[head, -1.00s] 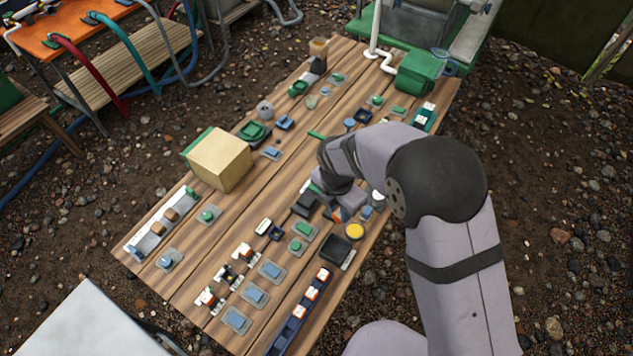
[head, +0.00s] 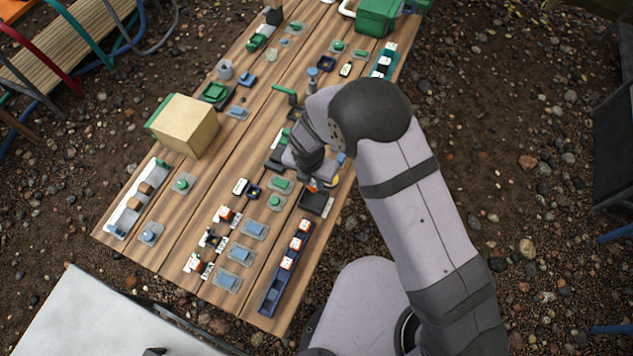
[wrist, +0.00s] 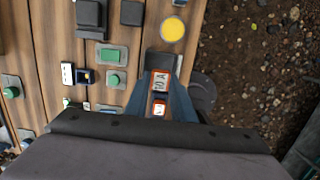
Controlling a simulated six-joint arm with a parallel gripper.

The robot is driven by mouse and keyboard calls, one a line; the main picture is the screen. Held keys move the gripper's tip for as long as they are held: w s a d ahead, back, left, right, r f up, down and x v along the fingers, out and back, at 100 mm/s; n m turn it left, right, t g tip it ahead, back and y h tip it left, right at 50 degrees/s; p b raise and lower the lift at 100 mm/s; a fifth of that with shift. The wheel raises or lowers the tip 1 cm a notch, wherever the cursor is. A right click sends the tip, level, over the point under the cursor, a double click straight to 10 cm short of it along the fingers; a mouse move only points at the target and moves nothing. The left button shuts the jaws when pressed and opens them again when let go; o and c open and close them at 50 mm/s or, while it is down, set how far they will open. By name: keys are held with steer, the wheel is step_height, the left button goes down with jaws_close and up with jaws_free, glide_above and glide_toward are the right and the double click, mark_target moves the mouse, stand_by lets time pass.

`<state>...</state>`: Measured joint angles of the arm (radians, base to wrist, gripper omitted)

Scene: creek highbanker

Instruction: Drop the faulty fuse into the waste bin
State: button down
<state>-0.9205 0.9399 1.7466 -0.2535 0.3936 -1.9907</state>
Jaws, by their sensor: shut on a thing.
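My gripper (wrist: 161,88) is shut on an orange-and-white block (wrist: 160,82) with dark marking on its white face, which looks like a fuse. In the head view my gripper (head: 314,184) hangs low over the right part of the wooden bench, and only a bit of orange shows below it. A dark square tray (head: 311,203) with a pale label at its side lies just below the gripper in that picture. In the wrist view the dark tray (wrist: 163,57) shows behind the held block. Whether this tray is the waste bin I cannot tell.
A blue rack (head: 270,297) with similar orange-and-white blocks lies near the bench's front right edge. A yellow disc (wrist: 172,30) lies beyond the tray. Several small plates with green or blue parts and a cardboard-coloured box (head: 188,128) stand further left. Gravel surrounds the bench.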

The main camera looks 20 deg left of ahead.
mark_target(313, 191)
steer(key=shift+f, duration=0.15)
steer(key=shift+f+b, duration=2.1)
steer(key=shift+f, duration=0.2)
steer(key=shift+f+b, duration=0.35)
steer(key=shift+f, duration=0.1)
steer(key=shift+f, duration=0.35)
steer(key=shift+f, duration=0.3)
steer(key=shift+f, duration=0.5)
stand_by(1.2)
steer(key=c, duration=1.4)
jaws_free()
steer(key=shift+c, duration=0.2)
